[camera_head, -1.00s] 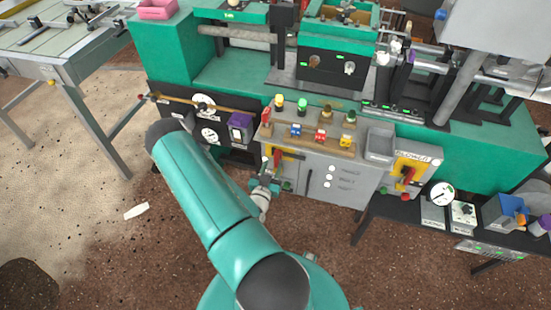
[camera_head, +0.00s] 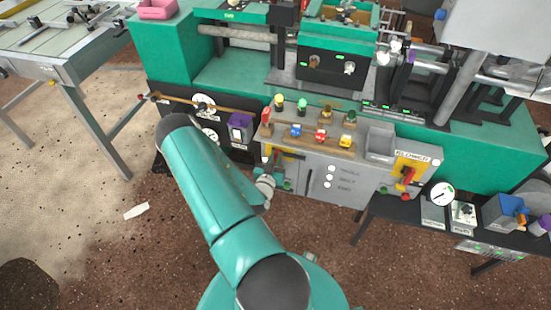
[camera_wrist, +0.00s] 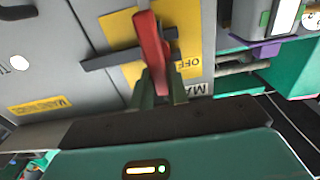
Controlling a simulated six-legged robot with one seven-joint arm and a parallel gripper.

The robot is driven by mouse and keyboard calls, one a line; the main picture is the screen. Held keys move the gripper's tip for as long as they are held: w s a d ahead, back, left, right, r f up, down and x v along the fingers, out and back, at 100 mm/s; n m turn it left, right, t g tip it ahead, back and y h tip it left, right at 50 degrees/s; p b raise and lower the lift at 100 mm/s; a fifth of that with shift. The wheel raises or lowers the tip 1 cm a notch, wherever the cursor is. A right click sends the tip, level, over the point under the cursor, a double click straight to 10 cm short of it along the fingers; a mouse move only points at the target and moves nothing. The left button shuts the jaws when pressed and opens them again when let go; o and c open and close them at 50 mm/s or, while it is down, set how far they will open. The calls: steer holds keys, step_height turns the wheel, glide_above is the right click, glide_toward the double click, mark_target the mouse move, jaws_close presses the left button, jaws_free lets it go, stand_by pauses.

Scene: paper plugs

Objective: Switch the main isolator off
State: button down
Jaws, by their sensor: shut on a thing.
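The main isolator's red handle (camera_wrist: 150,48) stands out from a yellow plate (camera_wrist: 117,24) in the wrist view. A black bar crosses behind the handle, and the plate reads OFF on the right. A partly hidden label starting "MA" (camera_wrist: 203,89) is beside it. My gripper (camera_wrist: 161,84) is shut on the red handle, with one green finger on each side of its lower part in the picture. In the head view my gripper (camera_head: 269,174) is at the left end of the grey cabinet (camera_head: 312,180); the isolator is mostly hidden there.
A second isolator, labelled BLOWER (camera_head: 413,155), has its own red handle (camera_head: 408,175) at the cabinet's right end. Coloured plugs (camera_head: 321,135) and lamps line the cabinet top. A purple-framed switch (camera_head: 239,127) is to the left. The brown floor (camera_head: 160,240) in front is mostly clear.

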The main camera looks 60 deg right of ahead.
steer(key=shift+w+n, duration=0.1)
steer(key=shift+n, duration=0.2)
steer(key=shift+w+a+f+n, duration=0.1)
steer(key=shift+w+f+n, duration=0.25)
steer(key=shift+n, duration=2.5)
steer(key=shift+w+a+f+n, duration=0.1)
steer(key=shift+w+f+n, duration=0.3)
steer(key=shift+n, duration=2.5)
steer(key=shift+w+a+f+n, duration=0.15)
steer(key=shift+f+n, duration=0.35)
steer(key=shift+n, duration=2.35)
steer(key=c, duration=1.4)
jaws_free()
steer(key=shift+o, duration=0.2)
steer(key=shift+d, duration=0.1)
steer(key=s+a, duration=0.2)
steer(key=a, duration=1.1)
steer(key=shift+a, duration=0.35)
